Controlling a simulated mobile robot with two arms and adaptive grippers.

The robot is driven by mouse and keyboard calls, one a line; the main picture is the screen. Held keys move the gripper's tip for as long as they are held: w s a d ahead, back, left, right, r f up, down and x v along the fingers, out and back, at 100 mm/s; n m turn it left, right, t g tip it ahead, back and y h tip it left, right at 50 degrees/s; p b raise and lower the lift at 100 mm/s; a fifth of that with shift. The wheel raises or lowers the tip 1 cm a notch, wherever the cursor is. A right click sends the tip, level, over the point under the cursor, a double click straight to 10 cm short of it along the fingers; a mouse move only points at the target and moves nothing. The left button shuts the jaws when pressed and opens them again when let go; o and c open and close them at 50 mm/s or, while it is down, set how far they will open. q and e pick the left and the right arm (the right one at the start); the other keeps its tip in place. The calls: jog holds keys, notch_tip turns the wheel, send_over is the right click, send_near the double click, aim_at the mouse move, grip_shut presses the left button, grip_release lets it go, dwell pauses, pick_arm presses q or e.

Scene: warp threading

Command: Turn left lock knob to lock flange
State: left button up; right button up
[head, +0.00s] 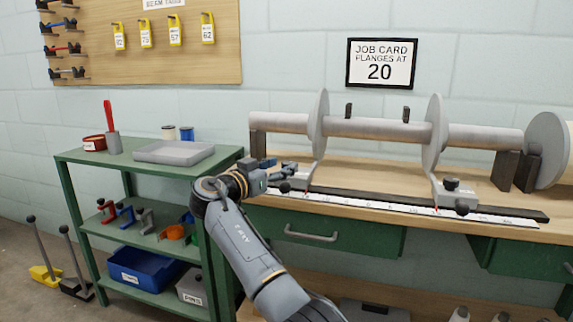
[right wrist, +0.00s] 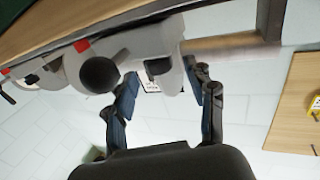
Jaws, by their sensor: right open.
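The left flange (head: 319,130) is a grey disc on the beam, with its grey foot (head: 301,178) on the ruled rail. A dark round knob (head: 285,187) shows at the foot's front. My right gripper (head: 284,170) is at this foot from the left, hiding part of it. In the right wrist view its fingers (right wrist: 160,73) are open, with a smaller dark knob (right wrist: 157,67) seen between the fingertips; contact cannot be told. The larger front knob (right wrist: 100,75) lies left of the fingers there. My left gripper is not in view.
The right flange (head: 433,135) has similar dark knobs on its foot. The white scale (head: 390,206) runs along the bench (head: 350,176) front. A green shelf cart (head: 85,156) with a grey tray (head: 174,152) stands left. A job card (head: 380,63) reads 20.

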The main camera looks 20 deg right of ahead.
jog(key=v, duration=0.8)
jog(key=shift+a, duration=0.3)
jog(key=shift+s, duration=0.15)
